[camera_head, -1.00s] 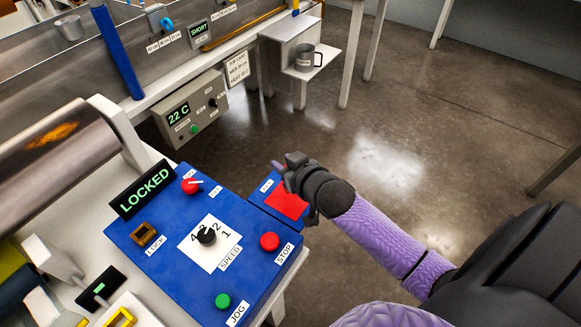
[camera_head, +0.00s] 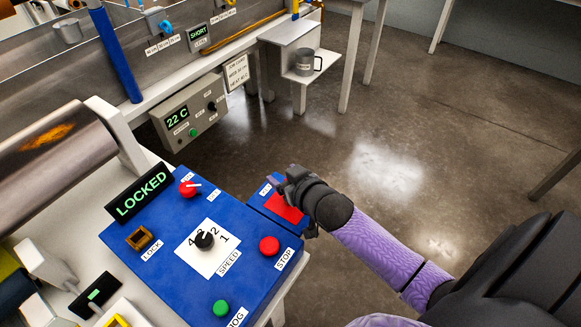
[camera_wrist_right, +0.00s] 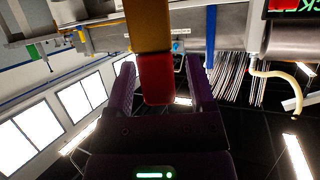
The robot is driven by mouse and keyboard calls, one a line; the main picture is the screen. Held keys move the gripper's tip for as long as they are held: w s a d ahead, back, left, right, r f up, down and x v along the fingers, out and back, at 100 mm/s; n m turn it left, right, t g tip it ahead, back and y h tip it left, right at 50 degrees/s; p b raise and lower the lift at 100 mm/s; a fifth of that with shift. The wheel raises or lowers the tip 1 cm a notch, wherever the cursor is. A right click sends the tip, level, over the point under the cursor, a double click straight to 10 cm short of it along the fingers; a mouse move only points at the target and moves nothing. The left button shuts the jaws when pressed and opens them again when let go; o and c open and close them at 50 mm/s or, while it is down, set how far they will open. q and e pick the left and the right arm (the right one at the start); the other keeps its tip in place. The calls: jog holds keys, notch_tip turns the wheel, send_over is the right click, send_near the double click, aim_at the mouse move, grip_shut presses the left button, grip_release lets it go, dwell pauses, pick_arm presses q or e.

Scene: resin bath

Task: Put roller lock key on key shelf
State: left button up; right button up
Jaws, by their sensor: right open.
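The key shelf is a small blue ledge with a red pad (camera_head: 284,207) on the right side of the blue control panel. My right gripper (camera_head: 274,183) is at the ledge's far edge and partly covers it. In the right wrist view its two fingers (camera_wrist_right: 165,85) stand apart. A red block with a yellow-brown shaft (camera_wrist_right: 155,78), apparently the roller lock key, lies between them, with a gap on the right. In the head view I cannot pick out the key, so whether it touches the shelf is unclear. My left gripper is not in view.
The blue panel (camera_head: 185,285) has a brown lock block (camera_head: 139,238), a speed knob (camera_head: 204,239), red and green buttons and a sign reading LOCKED (camera_head: 141,192). A metal roller (camera_head: 60,150) is at left. A mug (camera_head: 304,62) stands on a far shelf.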

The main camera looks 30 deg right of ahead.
jog(key=p+v, duration=0.4)
jog(key=v, duration=0.7)
jog(key=s+a+f+g, duration=0.1)
jog(key=s+f+g, duration=0.2)
jog(key=s+f, duration=0.5)
jog(key=s+f+g, duration=0.4)
jog(key=f, duration=0.8)
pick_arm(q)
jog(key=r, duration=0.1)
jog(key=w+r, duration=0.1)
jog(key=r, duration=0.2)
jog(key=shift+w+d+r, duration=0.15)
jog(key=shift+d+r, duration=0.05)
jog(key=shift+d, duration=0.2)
pick_arm(e)
jog(key=s+a+f+n+g, duration=0.1)
jog(key=s+a+f+g, duration=0.1)
jog(key=s, duration=0.6)
jog(key=s+a+f+n+g, duration=0.1)
jog(key=s+a+f+g, duration=0.1)
jog(key=s+f+g, duration=0.2)
jog(key=s+f, duration=0.3)
jog(key=s, duration=0.2)
jog(key=shift+s+a+f+n, duration=0.15)
jog(key=shift+a+f+n, duration=0.1)
jog(key=shift+n, duration=0.05)
